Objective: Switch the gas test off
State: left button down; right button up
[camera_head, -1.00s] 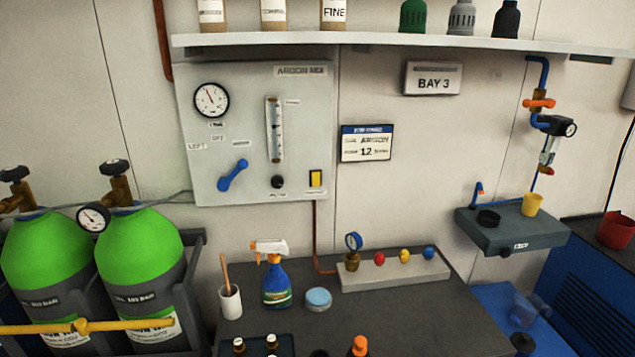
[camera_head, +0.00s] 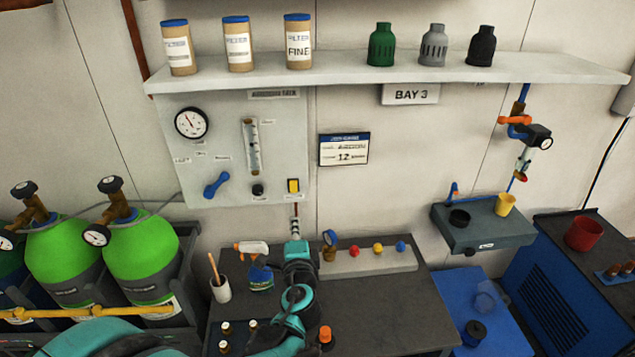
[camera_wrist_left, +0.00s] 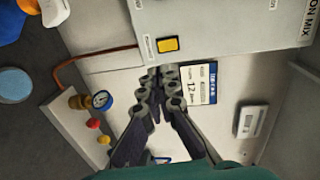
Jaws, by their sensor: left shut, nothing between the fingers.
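The pale argon mix panel (camera_head: 217,122) is fixed to the back wall. A small yellow rocker switch (camera_head: 293,186) in a dark frame sits at its lower right corner; the label by it is too small to read. The same yellow switch (camera_wrist_left: 168,45) shows in the left wrist view, on the panel's edge above my fingertips. My left gripper (camera_head: 296,212) is shut and empty, pointing up just below the switch and apart from it, as far as I can tell. In the wrist view my left gripper (camera_wrist_left: 157,76) has its fingertips together. My right gripper is out of view.
A blue lever (camera_head: 216,185) and a black knob (camera_head: 258,190) sit left of the switch. A shelf (camera_head: 400,68) juts out above. Below, a spray bottle (camera_head: 261,277) and a gauge block (camera_head: 370,260) flank my left arm. A rust-coloured pipe runs down beneath the panel.

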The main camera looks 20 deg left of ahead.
aim_at(293, 192)
pick_arm(q)
jog(key=shift+w+d+r, duration=0.1)
jog(key=shift+r, duration=0.05)
jog(key=b+x, duration=0.2)
jog(key=x, duration=1.2)
jog(key=shift+r, duration=0.1)
jog(key=shift+w+b, duration=0.25)
jog(key=shift+b, duration=0.05)
